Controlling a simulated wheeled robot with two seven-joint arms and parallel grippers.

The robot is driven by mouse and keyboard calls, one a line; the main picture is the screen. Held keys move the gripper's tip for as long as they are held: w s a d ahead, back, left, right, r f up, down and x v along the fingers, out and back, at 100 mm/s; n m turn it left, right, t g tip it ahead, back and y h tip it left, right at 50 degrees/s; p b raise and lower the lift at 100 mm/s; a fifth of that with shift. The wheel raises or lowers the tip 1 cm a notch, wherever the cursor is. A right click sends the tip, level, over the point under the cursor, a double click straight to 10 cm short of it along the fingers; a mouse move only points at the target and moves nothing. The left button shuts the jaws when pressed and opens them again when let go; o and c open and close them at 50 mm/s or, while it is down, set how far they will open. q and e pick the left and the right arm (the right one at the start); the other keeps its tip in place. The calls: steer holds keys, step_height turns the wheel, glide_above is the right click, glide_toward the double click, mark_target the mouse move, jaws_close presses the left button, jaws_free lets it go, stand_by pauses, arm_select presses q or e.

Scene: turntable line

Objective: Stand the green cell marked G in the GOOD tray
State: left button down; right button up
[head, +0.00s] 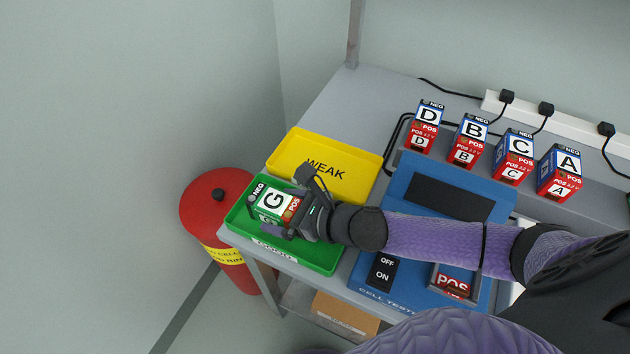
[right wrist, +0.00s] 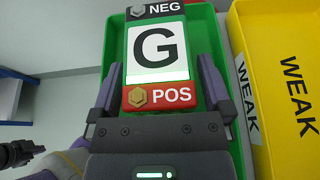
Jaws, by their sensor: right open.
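The green cell marked G (head: 272,201) is upright within the green GOOD tray (head: 323,262), towards its back left part. Its lettered top with NEG and POS faces up, and it also shows in the right wrist view (right wrist: 158,55). I cannot see whether its base rests on the tray floor. My right gripper (head: 288,210) is open, with one finger on each side of the cell's POS end. In the right wrist view, narrow gaps show between the fingers and the cell. My left gripper is not clearly in view.
The yellow WEAK tray (head: 372,162) lies behind the green tray. The blue cell tester (head: 418,178) is to the right, with an OFF/ON switch. Cells D (head: 426,128), B (head: 468,142), C (head: 512,158) and A (head: 559,173) stand behind it. A red bin (head: 205,208) stands left of the table.

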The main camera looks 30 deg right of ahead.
arm_select(q)
steer(key=r+p, duration=0.1)
steer(key=d+r+p, duration=0.1)
steer(key=r, duration=0.1)
steer(key=shift+w+d+p, duration=0.15)
steer(key=shift+w+p, duration=0.15)
steer(key=shift+p, duration=0.1)
arm_select(e)
steer(key=v, duration=1.2)
arm_select(q)
steer(key=shift+r, duration=0.1)
